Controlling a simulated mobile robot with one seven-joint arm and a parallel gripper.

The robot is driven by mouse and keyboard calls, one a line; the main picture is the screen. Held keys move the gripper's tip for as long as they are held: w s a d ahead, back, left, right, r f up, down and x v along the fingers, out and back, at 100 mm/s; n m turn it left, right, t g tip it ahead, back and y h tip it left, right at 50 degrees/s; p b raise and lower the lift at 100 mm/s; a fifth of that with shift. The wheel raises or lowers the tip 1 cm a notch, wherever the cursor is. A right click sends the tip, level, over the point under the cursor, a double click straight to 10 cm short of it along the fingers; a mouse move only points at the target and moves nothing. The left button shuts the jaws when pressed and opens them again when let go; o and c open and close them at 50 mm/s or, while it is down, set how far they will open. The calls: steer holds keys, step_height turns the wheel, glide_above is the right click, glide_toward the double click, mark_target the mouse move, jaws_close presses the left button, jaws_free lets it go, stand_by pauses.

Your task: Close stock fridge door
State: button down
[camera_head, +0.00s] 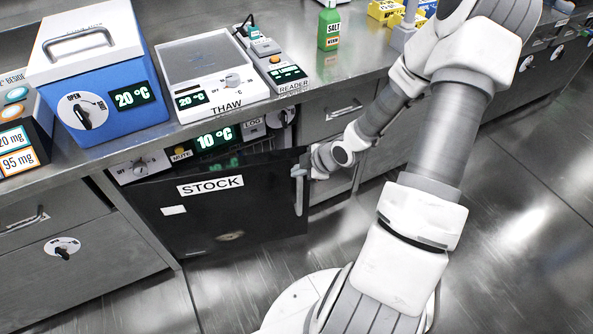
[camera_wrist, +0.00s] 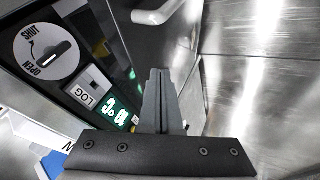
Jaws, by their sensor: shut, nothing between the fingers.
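The stock fridge (camera_head: 215,138) is set under the counter, with a 10 °C display on its control strip. Its dark door (camera_head: 240,215), labelled STOCK, stands ajar, with its right edge swung out from the cabinet. A grey vertical handle (camera_head: 299,195) is on that right edge. My gripper (camera_head: 301,172) is at the top of the handle by the door's free edge; whether it touches is unclear. In the wrist view my gripper (camera_wrist: 164,78) has its fingers together and empty. The fridge's OPEN knob (camera_wrist: 45,52) and display (camera_wrist: 116,111) show to their left there.
A blue box (camera_head: 105,85), thaw plate (camera_head: 210,75) and salt bottle (camera_head: 329,28) stand on the counter. The floor (camera_head: 510,230) is clear at right.

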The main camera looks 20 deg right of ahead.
mark_target(276, 169)
steer(key=shift+w+a+f+b, duration=0.15)
steer(key=shift+w+f+b, duration=0.35)
steer(key=shift+w+f, duration=0.65)
steer(key=shift+w+a+f+b, duration=0.2)
steer(key=shift+w+f+b, duration=0.4)
steer(key=shift+w, duration=0.8)
steer(key=shift+w+a+f+b, duration=0.15)
steer(key=shift+w+f+b, duration=0.2)
steer(key=shift+w+f, duration=0.85)
steer(key=shift+w+r, duration=0.1)
steer(key=shift+r, duration=0.05)
